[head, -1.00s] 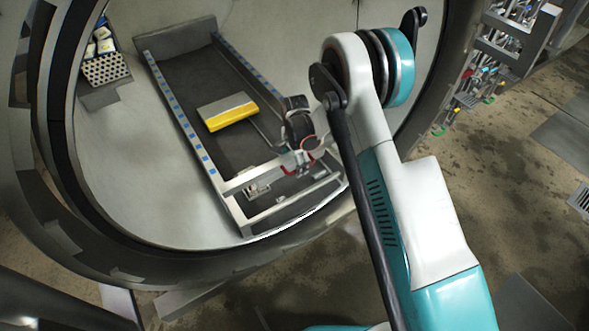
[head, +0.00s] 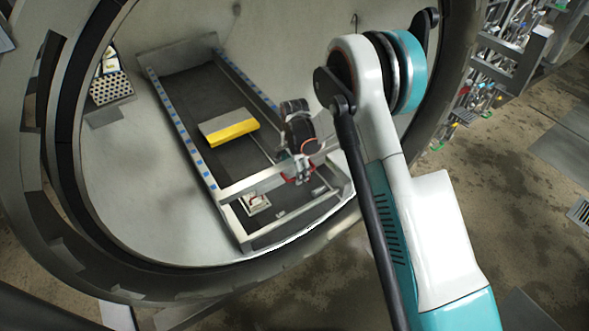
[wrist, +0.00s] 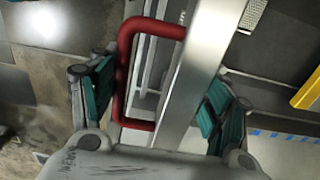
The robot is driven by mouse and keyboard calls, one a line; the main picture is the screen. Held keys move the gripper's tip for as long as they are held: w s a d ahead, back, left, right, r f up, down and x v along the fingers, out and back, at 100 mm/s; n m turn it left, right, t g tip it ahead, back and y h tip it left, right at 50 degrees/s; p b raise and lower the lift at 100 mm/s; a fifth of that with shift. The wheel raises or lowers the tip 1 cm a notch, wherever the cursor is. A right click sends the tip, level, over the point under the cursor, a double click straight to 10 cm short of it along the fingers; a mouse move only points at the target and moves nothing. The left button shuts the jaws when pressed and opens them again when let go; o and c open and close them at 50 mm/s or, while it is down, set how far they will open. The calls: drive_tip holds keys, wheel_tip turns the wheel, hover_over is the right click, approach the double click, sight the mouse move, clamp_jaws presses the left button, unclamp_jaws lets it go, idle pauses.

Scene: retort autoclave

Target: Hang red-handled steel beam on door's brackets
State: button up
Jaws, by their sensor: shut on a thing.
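The steel beam (head: 250,180) is a long pale metal bar with a red handle (wrist: 126,70). In the head view it lies slantwise over the near end of the dark-floored carriage inside the round vessel. My gripper (head: 300,172) is at its right part. In the wrist view, my gripper's teal pads (wrist: 155,103) stand on either side of the handle and beam (wrist: 199,70), and it is shut on the beam. The exact contact is partly hidden by the gripper body. I cannot clearly make out the door's brackets.
The carriage has side rails with blue marks (head: 180,122). A grey-and-yellow block (head: 232,127) lies on its floor. A perforated crate (head: 110,88) stands at the left wall. The vessel's thick round rim (head: 62,160) surrounds my arm's reach. Pipes and valves (head: 490,85) stand outside at right.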

wheel_tip(320, 180, up, 8)
drive_tip(key=p, duration=0.3)
drive_tip(key=shift+r, duration=0.15)
idle(0.7)
drive_tip(key=shift+d, duration=0.1)
drive_tip(key=s+d+r+n, duration=0.4)
drive_tip(key=s+d, duration=0.3)
drive_tip(key=d, duration=0.3)
drive_tip(key=s+d+r+n, duration=0.4)
drive_tip(key=s+d+n, duration=0.3)
drive_tip(key=d, duration=0.4)
drive_tip(key=shift+s+r, duration=0.35)
drive_tip(key=shift+r, duration=0.05)
